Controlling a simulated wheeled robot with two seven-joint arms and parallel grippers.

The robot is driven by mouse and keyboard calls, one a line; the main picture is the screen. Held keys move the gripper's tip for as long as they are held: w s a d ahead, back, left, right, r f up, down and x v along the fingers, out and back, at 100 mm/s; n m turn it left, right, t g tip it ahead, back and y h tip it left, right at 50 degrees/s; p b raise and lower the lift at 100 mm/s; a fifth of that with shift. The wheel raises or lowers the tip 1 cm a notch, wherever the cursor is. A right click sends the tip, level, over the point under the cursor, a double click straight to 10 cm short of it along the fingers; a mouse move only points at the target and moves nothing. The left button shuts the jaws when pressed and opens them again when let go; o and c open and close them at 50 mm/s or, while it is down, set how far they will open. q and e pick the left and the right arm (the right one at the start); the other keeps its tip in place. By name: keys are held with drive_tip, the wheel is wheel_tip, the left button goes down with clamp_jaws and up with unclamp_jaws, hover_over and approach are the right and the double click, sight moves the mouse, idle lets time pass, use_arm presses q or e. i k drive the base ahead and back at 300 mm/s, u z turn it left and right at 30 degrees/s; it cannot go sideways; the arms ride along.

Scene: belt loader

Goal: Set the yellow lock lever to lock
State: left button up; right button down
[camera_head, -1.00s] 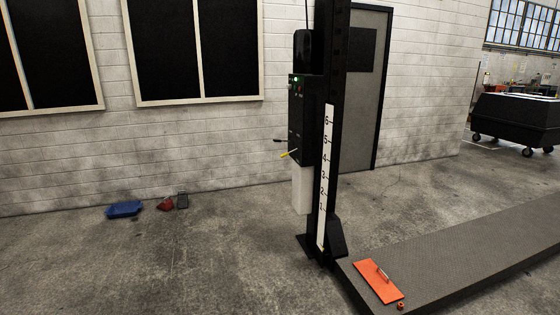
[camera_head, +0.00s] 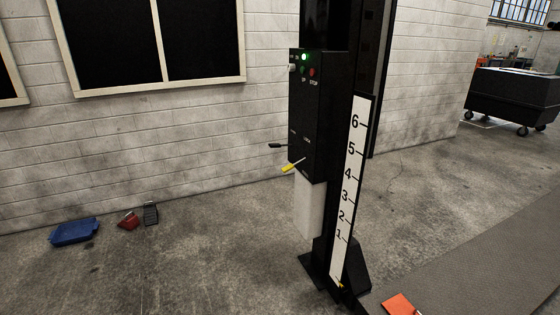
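The yellow lock lever (camera_head: 291,166) sticks out from the lower part of the black control box (camera_head: 310,115) on the black post. Its yellow grip end points left and slightly down. A black lever (camera_head: 279,145) sticks out to the left just above it. Small white labels sit near the levers but are too small to read surely. A green lamp is lit at the top of the box, with a red button marked STOP to its right. Neither of my grippers is in view.
The post carries a white scale (camera_head: 350,190) numbered 1 to 6. A blue tray (camera_head: 74,232), a red object (camera_head: 129,221) and a dark object (camera_head: 151,213) lie by the wall. The floor before the box is clear.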

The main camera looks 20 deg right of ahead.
sight(287, 168)
drive_tip(key=i, duration=1.5)
drive_tip(key=u, duration=0.25)
